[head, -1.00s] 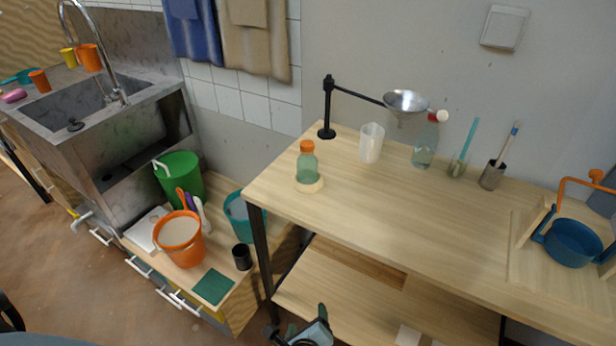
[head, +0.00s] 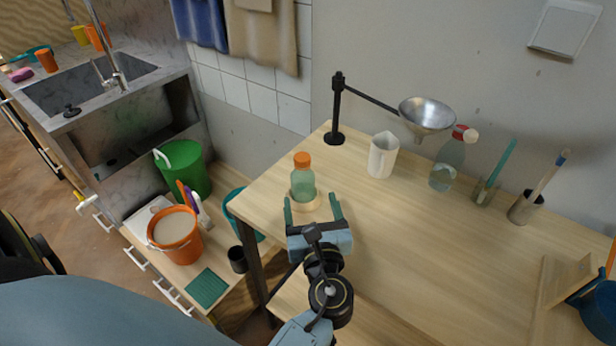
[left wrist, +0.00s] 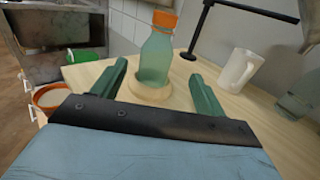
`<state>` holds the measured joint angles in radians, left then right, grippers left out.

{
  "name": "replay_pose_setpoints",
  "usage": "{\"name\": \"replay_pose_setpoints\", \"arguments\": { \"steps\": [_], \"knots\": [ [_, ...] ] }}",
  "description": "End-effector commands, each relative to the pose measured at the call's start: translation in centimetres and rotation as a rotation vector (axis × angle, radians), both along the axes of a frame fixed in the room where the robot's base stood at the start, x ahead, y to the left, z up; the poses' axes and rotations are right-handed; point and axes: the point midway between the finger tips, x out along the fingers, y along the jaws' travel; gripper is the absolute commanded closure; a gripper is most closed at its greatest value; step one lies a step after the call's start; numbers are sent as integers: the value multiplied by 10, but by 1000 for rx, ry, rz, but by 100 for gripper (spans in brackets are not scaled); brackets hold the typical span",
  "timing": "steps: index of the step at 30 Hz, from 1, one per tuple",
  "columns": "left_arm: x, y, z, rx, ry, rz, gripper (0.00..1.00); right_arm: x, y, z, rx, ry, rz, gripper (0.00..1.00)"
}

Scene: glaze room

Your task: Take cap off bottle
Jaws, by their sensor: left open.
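A small green translucent bottle (head: 302,184) with an orange cap (head: 302,160) stands upright in a round pale wooden holder (head: 305,205) near the table's left end. The cap is on the bottle. My left gripper (head: 312,205) is open at table height on the near side of the bottle, its fingers pointing at it. In the left wrist view the bottle (left wrist: 155,58), its cap (left wrist: 165,19) and the holder (left wrist: 151,92) show between and beyond the two open fingers (left wrist: 157,85). Nothing is between the fingertips that I can see being gripped. My right gripper is not in view.
A black stand (head: 336,110) holds a metal funnel (head: 427,114) behind. A white cup (head: 382,156), a clear bottle with a red and white cap (head: 447,164), and two brush holders stand to the right. The table's middle (head: 440,235) is clear.

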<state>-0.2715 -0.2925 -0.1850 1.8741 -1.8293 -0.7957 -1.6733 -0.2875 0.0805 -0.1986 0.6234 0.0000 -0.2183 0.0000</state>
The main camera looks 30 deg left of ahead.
Motion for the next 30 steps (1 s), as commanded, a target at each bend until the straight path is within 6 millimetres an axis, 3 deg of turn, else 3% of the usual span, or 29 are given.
{"name": "replay_pose_setpoints", "arguments": {
  "steps": [3, 6, 17, 22, 30],
  "knots": [
    [19, 16, 1, 1, -3, 0, 27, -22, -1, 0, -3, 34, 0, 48],
    [31, 26, 0, 1, -2, -1, 27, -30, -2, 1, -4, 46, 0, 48],
    [56, 51, -3, 1, -2, 0, 27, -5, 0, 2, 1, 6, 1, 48],
    [73, 66, -4, 0, -1, -1, 27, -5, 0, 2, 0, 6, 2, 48],
    [77, 70, -5, -2, 1, -2, 27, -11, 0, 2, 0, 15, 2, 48]
  ]
}}
